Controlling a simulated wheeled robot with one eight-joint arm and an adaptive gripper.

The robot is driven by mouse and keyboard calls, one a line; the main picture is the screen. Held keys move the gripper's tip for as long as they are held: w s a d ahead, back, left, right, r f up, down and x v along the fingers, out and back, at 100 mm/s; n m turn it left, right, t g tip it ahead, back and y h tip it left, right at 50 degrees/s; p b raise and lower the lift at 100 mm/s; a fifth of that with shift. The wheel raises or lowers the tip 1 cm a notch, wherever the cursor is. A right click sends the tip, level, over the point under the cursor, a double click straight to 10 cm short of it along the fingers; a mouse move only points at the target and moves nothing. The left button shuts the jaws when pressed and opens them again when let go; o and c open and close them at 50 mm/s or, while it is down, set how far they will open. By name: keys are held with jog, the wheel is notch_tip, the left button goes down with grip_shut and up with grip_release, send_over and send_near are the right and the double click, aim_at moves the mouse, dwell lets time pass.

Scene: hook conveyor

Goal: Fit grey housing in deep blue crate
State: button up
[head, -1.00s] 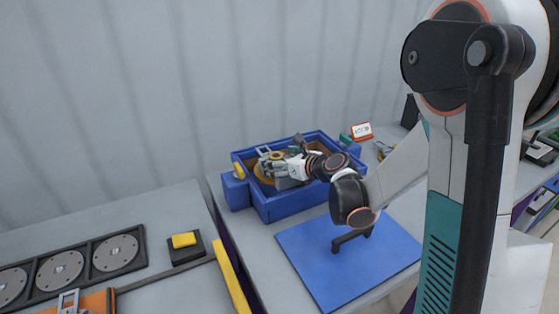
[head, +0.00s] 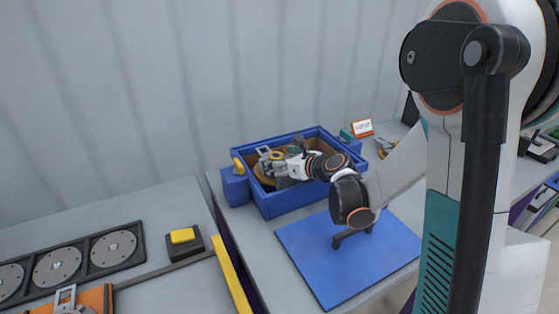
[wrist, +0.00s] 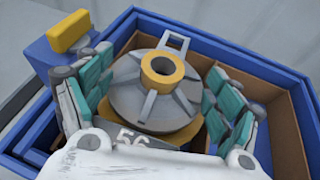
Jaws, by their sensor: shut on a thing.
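The deep blue crate (head: 288,203) stands on the grey bench, with brown inner panels (wrist: 281,128) visible in the wrist view. My gripper (head: 271,163) reaches into the crate from the right in the head view. In the wrist view my gripper (wrist: 154,92) has its teal-padded fingers on both sides of the grey housing (wrist: 130,72), shut on it. The housing is round and ribbed, with a yellow collar around a central hole and a square grey loop at its far side. It is inside the crate's outline; its underside is hidden, so I cannot tell whether it touches the floor.
A blue mat (head: 345,262) lies in front of the crate. A yellow block (wrist: 69,31) sits on a blue box at the crate's left. A small sign (head: 362,128) stands behind right. A yellow button (head: 183,236) and round grey discs (head: 113,249) are at the left.

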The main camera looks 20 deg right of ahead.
jog(key=shift+f+b, duration=0.6)
jog(key=shift+f, duration=0.15)
jog(key=o, duration=1.3)
jog(key=shift+o, duration=0.2)
